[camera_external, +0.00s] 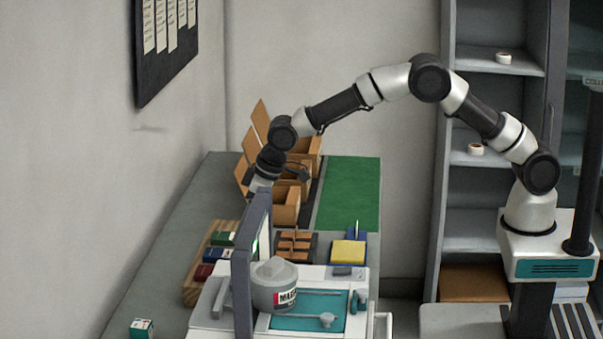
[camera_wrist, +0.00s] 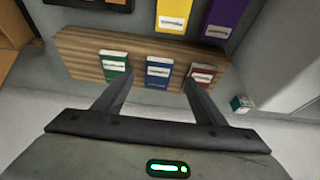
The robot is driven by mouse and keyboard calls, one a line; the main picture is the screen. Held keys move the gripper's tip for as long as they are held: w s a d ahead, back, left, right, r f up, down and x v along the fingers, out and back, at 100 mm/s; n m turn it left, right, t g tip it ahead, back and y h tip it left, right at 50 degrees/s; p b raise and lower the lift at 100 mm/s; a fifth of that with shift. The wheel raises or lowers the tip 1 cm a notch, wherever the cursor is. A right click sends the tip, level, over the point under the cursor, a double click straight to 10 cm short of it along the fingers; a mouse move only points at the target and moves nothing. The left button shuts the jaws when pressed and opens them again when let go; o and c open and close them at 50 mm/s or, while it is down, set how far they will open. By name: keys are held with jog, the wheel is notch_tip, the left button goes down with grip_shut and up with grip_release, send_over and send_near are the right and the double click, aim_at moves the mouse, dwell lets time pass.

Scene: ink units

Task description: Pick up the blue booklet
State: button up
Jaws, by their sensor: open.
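The blue booklet (camera_wrist: 158,74), with a white label, sits in a wooden rack (camera_wrist: 84,45) between a green booklet (camera_wrist: 114,65) and a red booklet (camera_wrist: 201,76). In the external view the blue booklet (camera_external: 214,255) shows left of the upright dark-framed panel. My gripper (camera_wrist: 159,82) is open. In the wrist view its two fingers are spread on either side of the blue booklet, with nothing held between them. In the external view the gripper's end is hidden behind the panel. I cannot tell whether the fingers reach down to the booklet.
Yellow (camera_wrist: 171,15) and purple (camera_wrist: 225,14) labelled items show beyond the rack. The upright panel (camera_external: 240,275) and a grey pot (camera_external: 273,288) stand close by. Wooden boxes (camera_external: 287,205) and a green mat (camera_external: 348,190) lie behind. A small green-and-white box (camera_external: 142,328) stands apart on the counter.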

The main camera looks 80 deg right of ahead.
aim_at(221, 256)
jog(key=shift+p+x, duration=0.3)
jog(key=shift+x, duration=3.1)
jog(key=shift+d, duration=0.1)
jog(key=c, duration=1.1)
